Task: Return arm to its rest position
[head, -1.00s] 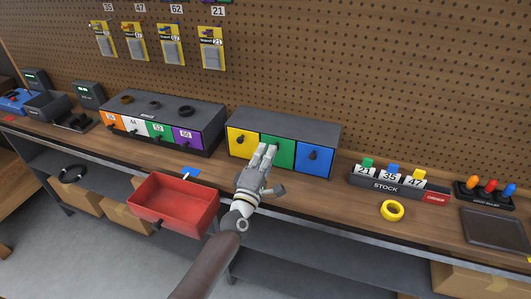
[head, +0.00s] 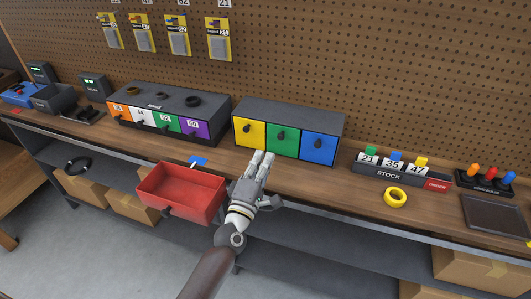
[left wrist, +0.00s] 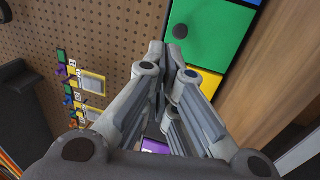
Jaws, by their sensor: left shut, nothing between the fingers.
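My left gripper (head: 262,160) is shut and empty above the bench, in front of the drawer box with yellow, green and blue fronts. It is apart from the box's green drawer (head: 285,142), and its fingers show close together in the left wrist view (left wrist: 172,55). The green drawer also shows there (left wrist: 212,35), with its dark round knob. My left arm (head: 215,265) reaches up from the bottom of the head view. My right gripper is in neither view.
A red open drawer (head: 180,192) juts out at the bench front, left of my gripper. The yellow (head: 250,134) and blue (head: 318,148) drawers are shut. A stock rack (head: 400,175), yellow tape roll (head: 395,197) and dark tray (head: 495,215) stand to the right.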

